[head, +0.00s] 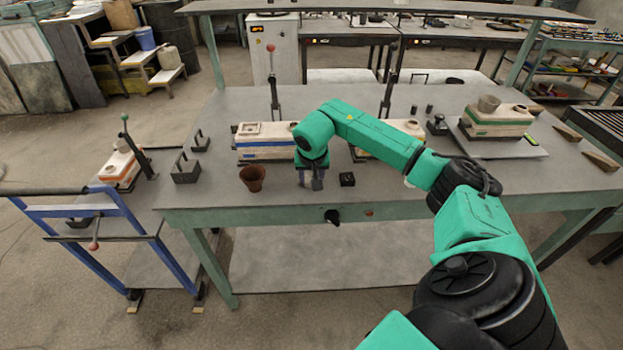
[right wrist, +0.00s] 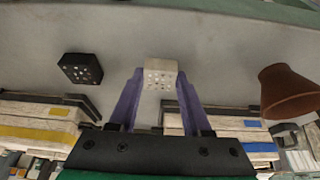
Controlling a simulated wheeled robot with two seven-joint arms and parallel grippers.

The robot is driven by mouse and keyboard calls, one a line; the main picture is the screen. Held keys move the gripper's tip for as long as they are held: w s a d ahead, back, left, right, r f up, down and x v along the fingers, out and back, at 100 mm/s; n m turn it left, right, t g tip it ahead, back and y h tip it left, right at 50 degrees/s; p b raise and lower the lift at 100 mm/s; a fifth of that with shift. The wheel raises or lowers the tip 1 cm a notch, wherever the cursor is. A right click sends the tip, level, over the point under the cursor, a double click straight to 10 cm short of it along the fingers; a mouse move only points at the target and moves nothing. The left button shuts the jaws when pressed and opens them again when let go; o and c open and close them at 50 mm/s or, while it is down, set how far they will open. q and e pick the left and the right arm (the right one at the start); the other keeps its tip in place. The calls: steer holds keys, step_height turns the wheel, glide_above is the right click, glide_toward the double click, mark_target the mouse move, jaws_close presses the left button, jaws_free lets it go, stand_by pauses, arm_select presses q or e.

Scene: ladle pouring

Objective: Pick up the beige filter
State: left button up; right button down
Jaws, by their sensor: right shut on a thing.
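The beige filter (right wrist: 160,73) is a small pale block with a holed face. It sits between the purple fingertips of my right gripper (right wrist: 159,88), which is shut on it. In the head view my right gripper (head: 312,184) points down over the front part of the table, and the filter cannot be made out there. I cannot tell whether the filter touches the table. A similar black filter (head: 347,179) lies just right of the gripper; it also shows in the right wrist view (right wrist: 82,68). My left gripper is not in view.
A brown cup (head: 253,178) stands left of the gripper on the grey table (head: 215,180). Long moulds (head: 262,153) stand behind it. Black holders (head: 186,170) are at the left, and a mould with a grey cup (head: 489,103) is at the right. The front strip of the table is mostly clear.

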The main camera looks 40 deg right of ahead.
step_height(320, 180, up, 20)
stand_by(0.3)
